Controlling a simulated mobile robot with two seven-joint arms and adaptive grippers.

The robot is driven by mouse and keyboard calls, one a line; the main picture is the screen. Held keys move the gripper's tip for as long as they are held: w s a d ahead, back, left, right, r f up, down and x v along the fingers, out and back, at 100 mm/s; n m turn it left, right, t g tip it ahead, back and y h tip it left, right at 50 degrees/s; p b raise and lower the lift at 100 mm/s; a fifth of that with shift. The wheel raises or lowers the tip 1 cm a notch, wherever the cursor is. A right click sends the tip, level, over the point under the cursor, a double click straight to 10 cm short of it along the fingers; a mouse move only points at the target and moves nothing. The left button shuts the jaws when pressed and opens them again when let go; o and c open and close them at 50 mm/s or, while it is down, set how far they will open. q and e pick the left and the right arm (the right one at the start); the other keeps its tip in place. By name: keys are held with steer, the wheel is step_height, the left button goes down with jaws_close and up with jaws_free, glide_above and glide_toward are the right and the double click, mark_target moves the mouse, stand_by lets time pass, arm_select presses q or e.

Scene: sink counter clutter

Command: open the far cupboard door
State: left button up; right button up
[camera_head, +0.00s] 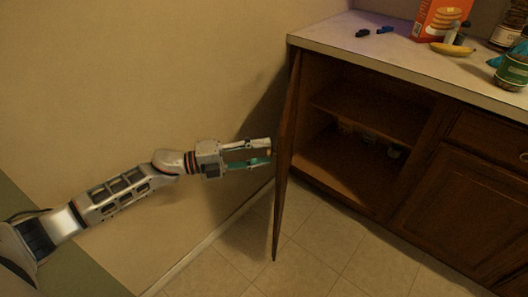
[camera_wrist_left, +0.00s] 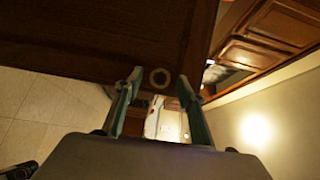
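The far cupboard door (camera_head: 287,150) stands swung wide open and shows nearly edge-on in the head view, left of the open cupboard (camera_head: 350,150). My left gripper (camera_head: 270,152) is at the left side of this door, with its two fingers apart. In the left wrist view, the dark wooden door (camera_wrist_left: 90,35) fills the upper left. A round knob (camera_wrist_left: 160,78) shows between the spread fingertips of my left gripper (camera_wrist_left: 160,80). I cannot tell whether either finger touches the knob. My right gripper is not in view.
Small items lie inside the cupboard. Closed cabinet fronts (camera_head: 455,205) are at right. The wall (camera_head: 130,80) is behind my left arm; the tiled floor (camera_head: 310,245) is clear.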

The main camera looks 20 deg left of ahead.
arm_select(q)
steer(key=shift+w+d, duration=0.3)
steer(key=shift+d, duration=0.15)
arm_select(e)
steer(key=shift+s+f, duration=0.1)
arm_select(q)
jaws_close()
steer(key=a+m+g+h+b, duration=0.1)
steer(key=a+g+b, duration=0.1)
steer(key=a+b, duration=0.2)
steer(key=a, duration=0.3)
steer(key=shift+s+m, duration=0.15)
steer(key=shift+m, duration=0.15)
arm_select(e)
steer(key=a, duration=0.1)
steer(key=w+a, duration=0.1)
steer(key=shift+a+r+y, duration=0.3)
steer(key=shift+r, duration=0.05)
